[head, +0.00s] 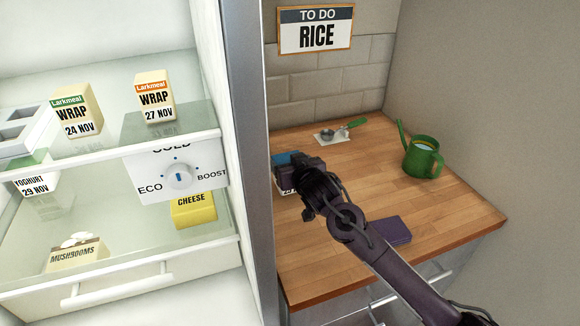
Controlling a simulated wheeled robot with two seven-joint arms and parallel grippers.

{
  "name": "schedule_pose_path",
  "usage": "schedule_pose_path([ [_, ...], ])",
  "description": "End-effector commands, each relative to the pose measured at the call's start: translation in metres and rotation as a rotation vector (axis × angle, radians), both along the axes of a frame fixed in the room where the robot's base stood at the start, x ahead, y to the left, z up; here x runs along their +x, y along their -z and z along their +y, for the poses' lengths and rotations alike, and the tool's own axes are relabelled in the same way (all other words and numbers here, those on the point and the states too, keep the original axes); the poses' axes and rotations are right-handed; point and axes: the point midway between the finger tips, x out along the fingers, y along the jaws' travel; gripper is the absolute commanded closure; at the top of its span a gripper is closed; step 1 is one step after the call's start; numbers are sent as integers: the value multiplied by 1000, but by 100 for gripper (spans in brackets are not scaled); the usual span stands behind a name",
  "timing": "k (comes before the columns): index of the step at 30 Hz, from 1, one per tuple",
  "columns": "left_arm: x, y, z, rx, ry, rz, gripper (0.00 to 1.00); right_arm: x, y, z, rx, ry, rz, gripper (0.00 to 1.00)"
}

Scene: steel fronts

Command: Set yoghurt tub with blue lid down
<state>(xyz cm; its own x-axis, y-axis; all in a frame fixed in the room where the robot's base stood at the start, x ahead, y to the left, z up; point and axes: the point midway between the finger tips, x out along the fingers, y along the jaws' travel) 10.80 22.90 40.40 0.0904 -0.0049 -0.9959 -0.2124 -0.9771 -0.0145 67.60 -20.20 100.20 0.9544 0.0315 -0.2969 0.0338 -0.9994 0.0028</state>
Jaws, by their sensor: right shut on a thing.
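The yoghurt tub with the blue lid (285,158) is over the left part of the wooden counter, close to the fridge's edge. Its blue top and a bit of white label show; the rest is hidden behind my right gripper (297,171). That gripper is shut on the tub. I cannot tell whether the tub's base touches the counter. My left gripper is not in view.
The counter (445,213) holds a green watering can (422,158), a white card with a green-handled utensil (340,131) and a dark purple block (390,231). The open fridge stands left, with wraps (155,98), cheese (195,210), mushrooms (77,253) and a green-lidded yoghurt (34,184).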

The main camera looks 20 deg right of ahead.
Motion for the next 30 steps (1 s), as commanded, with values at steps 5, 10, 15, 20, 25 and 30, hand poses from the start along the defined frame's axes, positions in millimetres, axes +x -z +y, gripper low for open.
schedule_pose_path([
  [5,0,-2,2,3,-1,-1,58,0,15,-1,0,1,-6,73],
  [10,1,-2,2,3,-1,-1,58,1,16,-1,0,0,-7,73],
  [15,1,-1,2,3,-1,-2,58,0,18,0,1,0,-6,73],
  [20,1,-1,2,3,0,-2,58,0,21,0,-1,1,-2,15],
  [25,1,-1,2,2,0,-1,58,0,20,0,-1,1,-2,9],
  [30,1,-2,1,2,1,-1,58,0,19,0,-1,1,-2,9],
])
